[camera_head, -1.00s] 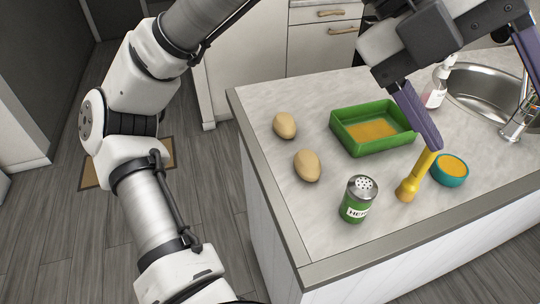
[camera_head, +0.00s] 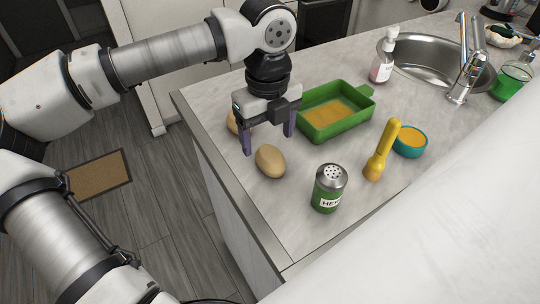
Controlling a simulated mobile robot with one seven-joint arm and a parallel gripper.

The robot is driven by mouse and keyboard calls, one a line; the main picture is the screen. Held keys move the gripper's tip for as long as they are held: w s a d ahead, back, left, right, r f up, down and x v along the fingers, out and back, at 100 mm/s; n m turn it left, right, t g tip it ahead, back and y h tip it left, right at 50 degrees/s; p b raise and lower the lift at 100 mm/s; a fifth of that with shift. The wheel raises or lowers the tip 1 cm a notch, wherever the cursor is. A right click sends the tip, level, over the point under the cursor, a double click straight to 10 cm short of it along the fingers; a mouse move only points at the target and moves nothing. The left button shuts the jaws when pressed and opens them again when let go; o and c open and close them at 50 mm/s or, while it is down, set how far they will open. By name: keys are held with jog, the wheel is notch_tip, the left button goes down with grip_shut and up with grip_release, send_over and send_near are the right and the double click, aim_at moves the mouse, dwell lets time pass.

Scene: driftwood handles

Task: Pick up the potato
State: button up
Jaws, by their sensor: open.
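Two potatoes lie on the grey countertop near its left edge. The nearer potato (camera_head: 270,161) is tan, oval and in full view. The farther potato (camera_head: 233,122) is mostly hidden behind my gripper's left finger and body. My gripper (camera_head: 268,143) points down with its two purple fingers spread apart and nothing seen held between them. It is just behind the nearer potato and in front of the farther one in the picture. Whether a finger touches either potato cannot be told.
A green tray (camera_head: 364,92) stands right of my gripper. A green herb shaker (camera_head: 329,188), a yellow pestle-like tool (camera_head: 381,150) and a teal bowl (camera_head: 410,149) stand to the right. A soap bottle (camera_head: 382,58), sink (camera_head: 420,62) and faucet (camera_head: 467,66) are farther back. The counter's left edge is close.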

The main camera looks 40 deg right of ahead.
aim_at(270, 152)
jog(key=shift+s+d+f+p, duration=0.15)
jog(key=shift+f+p, duration=0.4)
jog(key=shift+f, duration=0.9)
jog(key=shift+s+a+f+p, duration=0.1)
jog(key=shift+f+p, duration=0.45)
jog(key=shift+f, duration=0.85)
jog(key=c, duration=1.1)
